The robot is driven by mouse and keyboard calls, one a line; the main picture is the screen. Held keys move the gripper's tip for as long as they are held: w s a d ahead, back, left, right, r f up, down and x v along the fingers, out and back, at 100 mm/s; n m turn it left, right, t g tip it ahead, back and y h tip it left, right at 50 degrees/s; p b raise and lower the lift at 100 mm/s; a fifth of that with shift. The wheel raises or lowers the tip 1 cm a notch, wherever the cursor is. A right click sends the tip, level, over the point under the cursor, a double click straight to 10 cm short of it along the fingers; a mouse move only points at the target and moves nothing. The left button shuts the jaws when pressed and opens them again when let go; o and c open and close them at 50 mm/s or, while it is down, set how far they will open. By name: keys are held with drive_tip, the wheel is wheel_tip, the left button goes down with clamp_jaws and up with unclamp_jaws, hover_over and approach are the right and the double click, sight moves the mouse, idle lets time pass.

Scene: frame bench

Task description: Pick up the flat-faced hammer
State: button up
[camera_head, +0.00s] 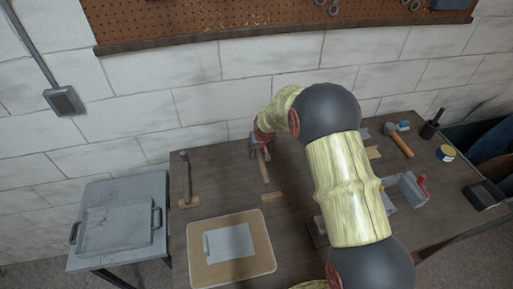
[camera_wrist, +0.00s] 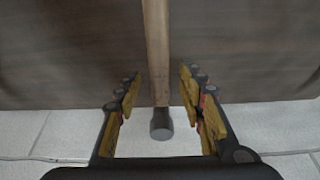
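A second hammer (camera_head: 398,143) with a grey head lies at the right. A third, darker one (camera_head: 187,175) is at the left. Face shapes are too small to tell.
The wooden bench (camera_head: 222,188) stands against a white block wall. A grey vise (camera_head: 405,190) is at the right. A grey side table (camera_head: 150,185) stands left.

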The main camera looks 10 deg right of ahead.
drive_tip(key=x, duration=0.2)
drive_tip(key=shift+w+f, duration=0.15)
drive_tip(key=shift+f, duration=0.2)
drive_tip(key=shift+f, duration=0.1)
drive_tip(key=shift+c, duration=1.1)
drive_tip(key=c, duration=0.7)
clamp_jaws()
